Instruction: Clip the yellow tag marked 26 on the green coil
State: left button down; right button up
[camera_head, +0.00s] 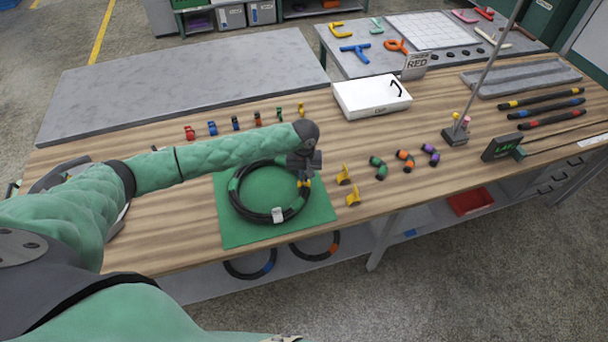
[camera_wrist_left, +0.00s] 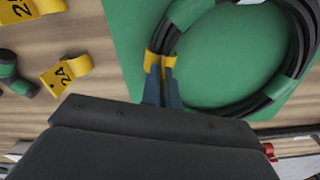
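The green coil (camera_head: 240,208), a black hose ring with green bands, lies on a green mat (camera_head: 232,234). It fills the right of the left wrist view (camera_wrist_left: 292,88). My left gripper (camera_head: 304,178) is at the coil's right side. In the left wrist view its fingers (camera_wrist_left: 162,88) are close together on a yellow tag (camera_wrist_left: 151,60) that sits against the hose. The number on this tag cannot be read, and whether it is fully around the hose is unclear. My right gripper is not in view.
Two other yellow tags (camera_head: 343,174) (camera_head: 353,197) lie right of the mat; one reads 24 (camera_wrist_left: 68,72). Green, orange and purple clips (camera_head: 404,160) lie farther right. Small coloured pieces (camera_head: 235,123) stand in a row behind my arm. A white box (camera_head: 371,96) is behind.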

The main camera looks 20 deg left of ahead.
pick_arm(q)
jog(key=shift+f, duration=0.4)
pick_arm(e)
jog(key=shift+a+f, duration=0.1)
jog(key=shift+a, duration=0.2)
pick_arm(q)
jog(key=shift+f, duration=0.2)
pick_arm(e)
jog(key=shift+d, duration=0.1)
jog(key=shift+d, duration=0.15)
pick_arm(q)
jog(key=c, duration=1.6)
grip_release()
